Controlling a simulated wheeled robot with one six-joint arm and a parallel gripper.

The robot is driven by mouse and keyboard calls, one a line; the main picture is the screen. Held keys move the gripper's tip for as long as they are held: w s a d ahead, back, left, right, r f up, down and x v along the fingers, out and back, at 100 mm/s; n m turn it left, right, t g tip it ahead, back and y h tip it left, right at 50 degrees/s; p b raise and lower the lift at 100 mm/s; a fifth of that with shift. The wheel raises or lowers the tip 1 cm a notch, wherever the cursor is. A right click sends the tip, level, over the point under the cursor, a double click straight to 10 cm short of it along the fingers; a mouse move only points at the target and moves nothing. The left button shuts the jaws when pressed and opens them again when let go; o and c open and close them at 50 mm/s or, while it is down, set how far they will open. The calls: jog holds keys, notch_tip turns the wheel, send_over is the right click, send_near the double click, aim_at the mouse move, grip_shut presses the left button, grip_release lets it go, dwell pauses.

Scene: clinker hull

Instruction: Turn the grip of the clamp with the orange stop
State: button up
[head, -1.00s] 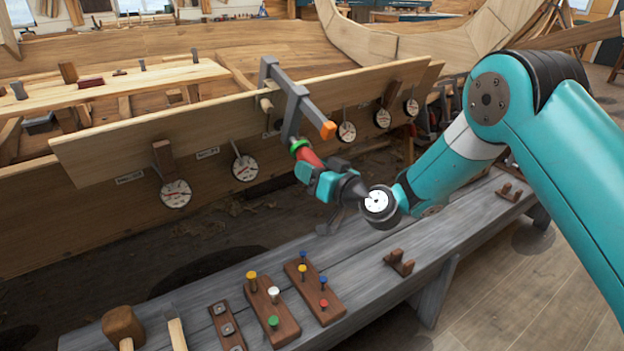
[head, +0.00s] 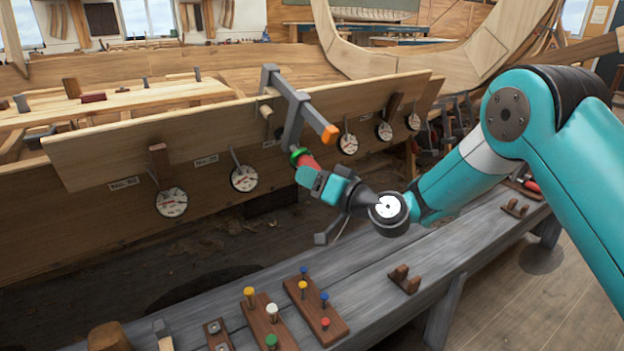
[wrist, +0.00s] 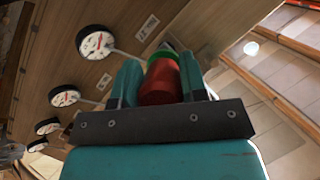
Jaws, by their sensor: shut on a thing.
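The clamp (head: 293,110) is a grey bar frame hooked over the upper edge of the hull plank, with an orange stop (head: 330,134) at the end of its bar. Its red grip (head: 308,160) with a green collar (head: 299,152) points down toward my gripper. My gripper (head: 309,172) is shut on the red grip. In the wrist view the red grip (wrist: 160,82) sits between the two teal fingers, with the green collar (wrist: 161,56) just beyond it. The grip's far end is hidden by the gripper.
Dial gauges (head: 244,178) hang along the plank (head: 130,150) on both sides of the clamp. A grey bench (head: 380,285) below holds pegged wooden blocks (head: 316,311), a mallet (head: 108,337) and a small wooden rest (head: 405,279). Open space lies between plank and bench.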

jog(key=o, duration=0.9)
jog(key=shift+s+d+f, duration=0.15)
jog(key=shift+s+d, duration=0.1)
jog(key=shift+d, duration=0.15)
jog(key=shift+b+v, duration=6.3)
jog(key=shift+v, duration=1.95)
